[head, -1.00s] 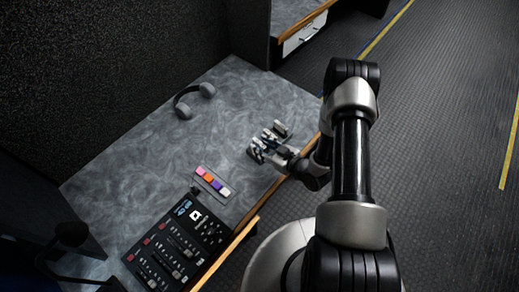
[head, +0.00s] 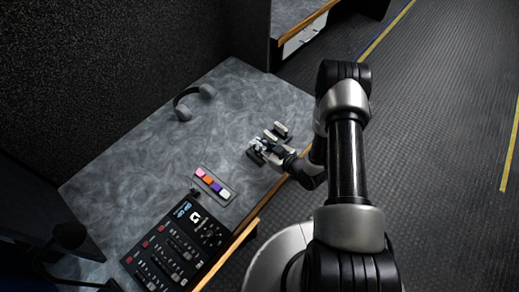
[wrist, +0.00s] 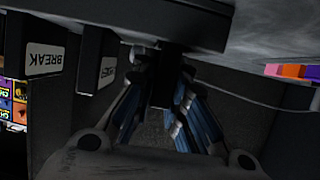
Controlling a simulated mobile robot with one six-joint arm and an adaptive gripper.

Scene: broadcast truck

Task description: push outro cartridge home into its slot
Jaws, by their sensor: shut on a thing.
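My gripper (head: 257,148) is low over the right part of the grey desk. In the wrist view its fingers (wrist: 163,78) are closed from both sides on a dark, narrow block (wrist: 163,88), which I take to be the outro cartridge. No label on it faces the camera. The block runs up against a wider dark piece in that view; I cannot tell how far it sits in its slot. Beside it stand a cartridge labelled BREAK (wrist: 45,60) and another dark one with a partly hidden label (wrist: 107,72). In the head view a light-topped block (head: 281,129) stands beyond the gripper.
A strip of coloured buttons (head: 226,193) and a mixer console (head: 160,252) lie left of my gripper. Grey headphones (head: 183,108) rest at the back. The desk's middle is clear. A wooden edge (head: 236,246) borders the front.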

